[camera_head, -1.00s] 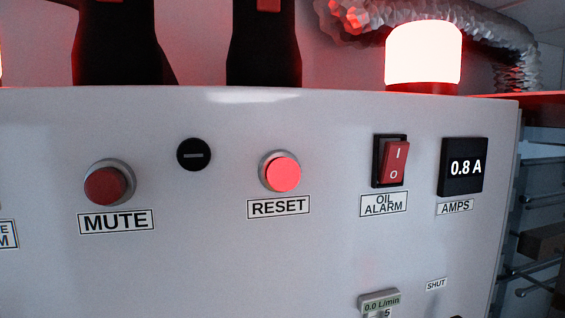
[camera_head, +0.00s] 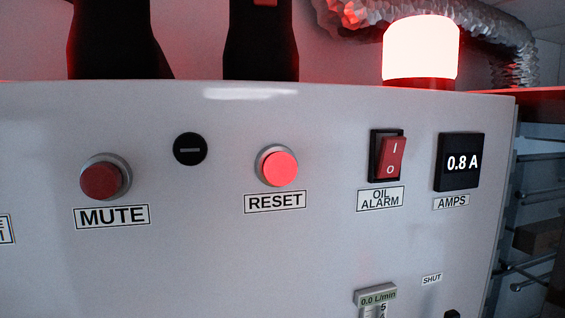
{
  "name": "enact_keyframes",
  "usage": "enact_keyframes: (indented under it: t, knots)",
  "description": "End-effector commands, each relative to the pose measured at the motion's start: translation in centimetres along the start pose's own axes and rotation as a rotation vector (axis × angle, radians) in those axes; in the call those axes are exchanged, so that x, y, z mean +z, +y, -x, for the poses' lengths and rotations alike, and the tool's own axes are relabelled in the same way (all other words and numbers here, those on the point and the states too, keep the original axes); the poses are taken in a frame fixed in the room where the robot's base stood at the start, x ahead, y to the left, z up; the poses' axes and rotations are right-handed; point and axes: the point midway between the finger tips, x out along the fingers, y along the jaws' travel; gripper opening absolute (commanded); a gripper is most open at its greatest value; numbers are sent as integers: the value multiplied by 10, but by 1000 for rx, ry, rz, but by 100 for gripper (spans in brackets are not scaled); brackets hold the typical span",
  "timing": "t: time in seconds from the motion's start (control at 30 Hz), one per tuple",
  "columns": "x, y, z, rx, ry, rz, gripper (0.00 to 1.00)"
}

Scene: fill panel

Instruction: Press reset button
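The reset button (camera_head: 279,167) is a round, brightly lit red push button in a grey metal ring. It sits near the middle of the upper front of a light grey panel (camera_head: 230,255), above a RESET label (camera_head: 275,202). Nothing covers it. My gripper does not show in this view, so its opening and its place relative to the button cannot be seen.
Left is a darker red MUTE button (camera_head: 102,181), with a black round fitting (camera_head: 190,149) between. Right are a red OIL ALARM rocker switch (camera_head: 391,157) and an AMPS display (camera_head: 460,162) reading 0.8 A. A lit beacon (camera_head: 421,50) and dark upright shapes (camera_head: 258,45) stand above the panel.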

Motion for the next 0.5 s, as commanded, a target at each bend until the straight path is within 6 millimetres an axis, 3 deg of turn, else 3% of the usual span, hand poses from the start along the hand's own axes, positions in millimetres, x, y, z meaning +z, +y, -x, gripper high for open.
enact_keyframes:
  t: [0.03,0.1,0.5]
  knots:
    - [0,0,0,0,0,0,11]
    - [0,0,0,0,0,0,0]
    - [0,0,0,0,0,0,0]
